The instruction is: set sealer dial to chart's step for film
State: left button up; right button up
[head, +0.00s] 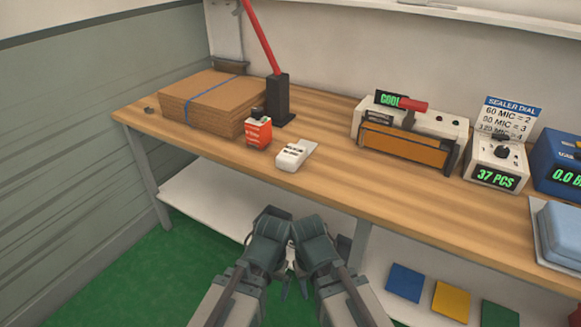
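The sealer (410,146) is a pale machine with an orange-brown front panel, a red-handled lever and a small display reading "COOL". Small dark controls show at its right top; their setting is too small to read. The chart (508,119) is a card headed "SEALER DIAL", standing behind the box with the "37 PCS" display. It reads 60 MIC = 2, a middle line = 3, and 120 MIC = 4. I cannot identify the film or its thickness. My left gripper (272,238) and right gripper (313,243) are close together in front of the bench, away from the sealer; their fingers are unclear.
On the wooden bench (345,187) are a strapped cardboard stack (205,96), a red box (258,133), a white device (296,154), a black stand (279,98) with a red lever, and a blue scale (562,160). A light-blue bundle (560,232) lies at right. Colored pads (451,301) lie below.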

aim_at(501, 151)
jog(key=z, duration=1.35)
jog(key=i+l+z, duration=0.2)
jog(key=i+l, duration=0.3)
jog(key=l, duration=0.1)
